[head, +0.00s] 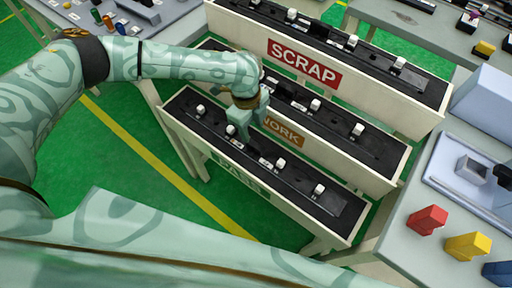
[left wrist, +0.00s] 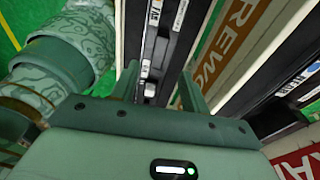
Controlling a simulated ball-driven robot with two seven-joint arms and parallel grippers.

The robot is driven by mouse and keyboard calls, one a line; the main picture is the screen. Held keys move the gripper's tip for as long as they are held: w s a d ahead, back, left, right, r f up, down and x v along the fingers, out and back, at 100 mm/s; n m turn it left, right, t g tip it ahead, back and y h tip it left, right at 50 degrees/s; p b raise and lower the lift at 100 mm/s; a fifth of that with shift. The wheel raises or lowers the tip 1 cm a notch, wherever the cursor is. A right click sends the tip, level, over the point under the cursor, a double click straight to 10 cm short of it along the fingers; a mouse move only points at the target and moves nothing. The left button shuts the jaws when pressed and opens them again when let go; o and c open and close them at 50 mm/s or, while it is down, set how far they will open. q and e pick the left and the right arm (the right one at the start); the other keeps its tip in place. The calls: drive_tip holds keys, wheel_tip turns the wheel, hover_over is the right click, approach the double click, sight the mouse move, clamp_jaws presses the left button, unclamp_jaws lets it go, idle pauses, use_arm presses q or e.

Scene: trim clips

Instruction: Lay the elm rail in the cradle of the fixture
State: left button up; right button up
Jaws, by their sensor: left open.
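My left gripper (head: 243,132) points down over the front bin (head: 190,122), near the wall of the middle bin marked REWORK. Its fingers are open, with nothing seen held between them. In the left wrist view the two fingers (left wrist: 158,82) stand apart above a dark strip with pale clips (left wrist: 147,70). In the head view, dark strips with white clips (head: 281,163) lie along the bins. I cannot tell which, if any, is the elm rail. No fixture cradle can be made out for certain. My right gripper is not seen.
The SCRAP bin (head: 425,119) stands behind the REWORK bin (head: 385,188). On the right bench are a red block (head: 427,220), a yellow block (head: 467,246), a blue block (head: 498,272) and a pale station with a grey square part (head: 472,170). Green floor shows at left.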

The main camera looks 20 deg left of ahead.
sight(255, 144)
use_arm(q)
wheel_tip(255, 144, down, 3)
drive_tip(key=shift+s+d+r+b, duration=0.1)
drive_tip(key=shift+r+b, duration=0.05)
drive_tip(key=shift+b, duration=0.15)
drive_tip(key=f, duration=0.1)
drive_tip(key=f+b, duration=0.1)
drive_tip(key=f, duration=0.1)
drive_tip(key=f+b, duration=0.1)
drive_tip(key=f, duration=0.1)
drive_tip(key=shift+s+d, duration=0.1)
drive_tip(key=shift+d, duration=0.15)
drive_tip(key=shift+r, duration=0.1)
clamp_jaws()
